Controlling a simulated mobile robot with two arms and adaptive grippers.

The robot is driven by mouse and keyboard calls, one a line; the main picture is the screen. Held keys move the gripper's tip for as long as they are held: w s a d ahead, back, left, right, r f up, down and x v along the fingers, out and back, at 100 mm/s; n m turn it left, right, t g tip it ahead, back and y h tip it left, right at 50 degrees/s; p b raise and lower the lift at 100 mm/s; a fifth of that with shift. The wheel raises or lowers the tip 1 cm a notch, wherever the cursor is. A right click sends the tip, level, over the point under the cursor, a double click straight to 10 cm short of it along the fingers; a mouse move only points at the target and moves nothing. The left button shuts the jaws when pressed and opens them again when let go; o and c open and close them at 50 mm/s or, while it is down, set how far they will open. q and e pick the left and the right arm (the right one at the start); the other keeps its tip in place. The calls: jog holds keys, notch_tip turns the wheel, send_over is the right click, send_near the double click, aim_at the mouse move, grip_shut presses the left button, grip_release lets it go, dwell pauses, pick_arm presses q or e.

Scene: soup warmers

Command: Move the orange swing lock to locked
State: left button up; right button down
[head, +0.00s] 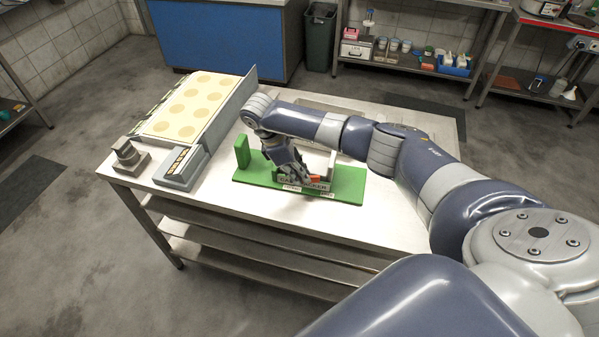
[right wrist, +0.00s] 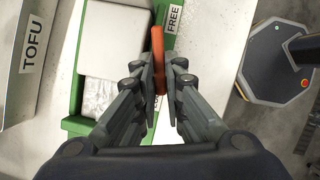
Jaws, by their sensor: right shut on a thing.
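The orange swing lock (right wrist: 157,45) is a slim bar that runs between my right gripper's fingertips in the right wrist view. My right gripper (right wrist: 160,78) is shut on it. In the head view, only a small orange piece of the lock (head: 315,179) shows beside my right gripper (head: 304,177), low over the green base (head: 345,186). A "FREE" label (right wrist: 174,18) lies just right of the lock's far end in the wrist view. Another label near the fingertips is mostly hidden by the fingers. My left gripper is not in view.
The green base stands on a metal table (head: 230,215). A box marked "TOFU" (right wrist: 32,50) is at left in the wrist view. The table front is clear.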

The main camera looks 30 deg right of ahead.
jog(key=shift+w+d, duration=0.1)
dwell(0.4)
jog(key=c, duration=1.7)
grip_release()
